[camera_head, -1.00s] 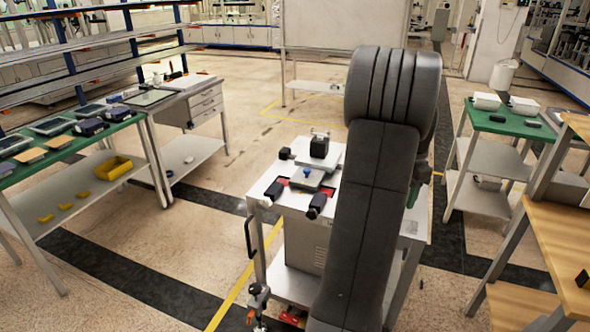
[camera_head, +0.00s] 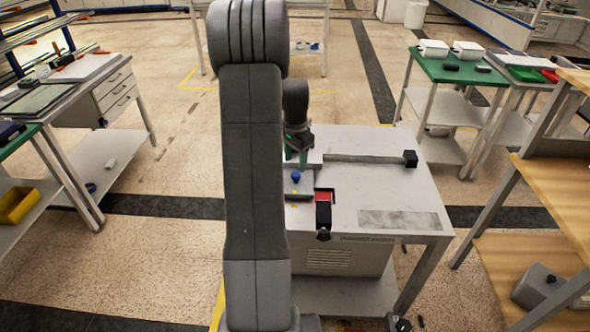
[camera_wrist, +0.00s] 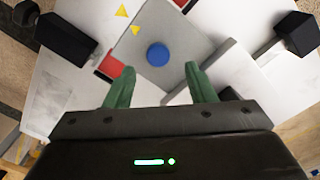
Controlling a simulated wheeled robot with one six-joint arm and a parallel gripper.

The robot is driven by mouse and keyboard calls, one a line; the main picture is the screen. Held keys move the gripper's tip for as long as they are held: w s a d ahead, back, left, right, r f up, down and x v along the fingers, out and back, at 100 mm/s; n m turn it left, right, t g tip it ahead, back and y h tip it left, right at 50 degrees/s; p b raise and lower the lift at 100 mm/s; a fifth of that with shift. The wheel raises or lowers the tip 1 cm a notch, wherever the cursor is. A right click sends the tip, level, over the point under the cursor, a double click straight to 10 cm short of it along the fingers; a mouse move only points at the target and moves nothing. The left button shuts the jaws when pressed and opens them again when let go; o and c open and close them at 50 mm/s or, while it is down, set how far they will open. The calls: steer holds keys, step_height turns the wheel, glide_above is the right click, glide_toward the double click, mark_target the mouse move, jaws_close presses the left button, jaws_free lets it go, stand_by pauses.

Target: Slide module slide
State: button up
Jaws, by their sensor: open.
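The slide module on the white table (camera_head: 385,180) has a grey plate with a blue knob (camera_head: 295,177). In the wrist view the grey plate (camera_wrist: 180,62) carries the blue round knob (camera_wrist: 158,54) and yellow triangle marks. My gripper (camera_wrist: 150,85) is open, with its two green fingers on the near side of the knob, apart from it. In the head view my gripper (camera_head: 298,145) is near the knob, and my arm hides the left part of the module. A red patch (camera_head: 324,196) lies beside the plate.
A bar with a black end block (camera_head: 410,158) lies along the table's back. In the wrist view, black blocks stand at the left (camera_wrist: 64,38) and right (camera_wrist: 297,33). A green-topped bench (camera_head: 455,70) stands at back right, and wooden shelves (camera_head: 550,190) at right.

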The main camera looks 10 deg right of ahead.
mark_target(296, 174)
steer(key=shift+s+f, duration=0.1)
steer(key=shift+f, duration=2.3)
jaws_close()
steer(key=s+d, duration=0.2)
steer(key=d, duration=0.7)
steer(key=s+d, duration=0.3)
steer(key=d, duration=0.7)
steer(key=s+d, duration=0.3)
steer(key=d, duration=0.7)
steer(key=shift+s, duration=0.2)
steer(key=shift+d+r, duration=0.1)
